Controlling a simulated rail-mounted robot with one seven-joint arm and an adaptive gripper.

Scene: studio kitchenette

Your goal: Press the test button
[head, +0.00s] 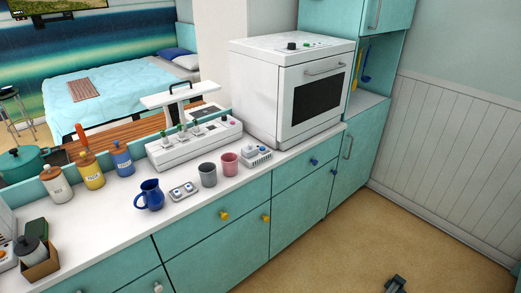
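No button can be read as "test" at this size. A small grey plate with two round blue-white buttons (183,190) lies on the white counter, right of the blue jug. A white box with small buttons (256,154) sits near the oven, right of the pink cup. A long white unit (195,142) with levers and a reddish knob stands behind the cups. A dark part, seemingly my gripper (396,285), shows at the bottom edge over the floor, well away from the counter. It is mostly cut off, so its fingers cannot be judged.
A blue jug (150,195), grey cup (208,174) and pink cup (229,163) stand along the counter (100,220). Lidded jars (92,172) stand behind. The white oven (300,90) is at the right end. Floor (350,230) before the cabinets is clear.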

